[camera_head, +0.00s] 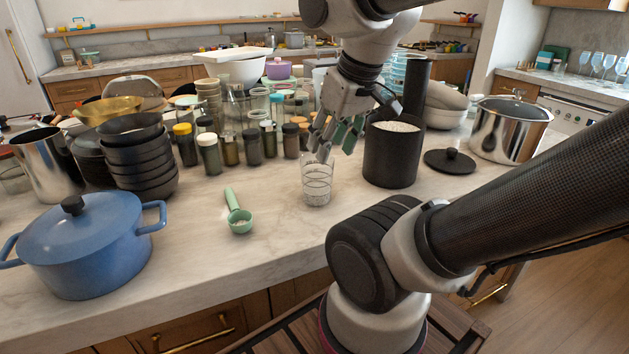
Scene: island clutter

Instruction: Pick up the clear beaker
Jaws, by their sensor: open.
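The clear beaker (317,187) stands upright on the marble island top, near the middle of the view. It is see-through, with faint lines around its wall. My gripper (329,152) is open and points down just above the beaker's rim. Its fingertips are close to the rim and overlap it in the view. I cannot tell whether a finger reaches inside or touches the glass.
A black canister (391,158) with white contents stands right of the beaker, its lid (450,161) beside it. A green scoop (238,214) lies to the left. Several spice jars (253,147) stand behind. A blue pot (85,245) and stacked black bowls (140,160) fill the left.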

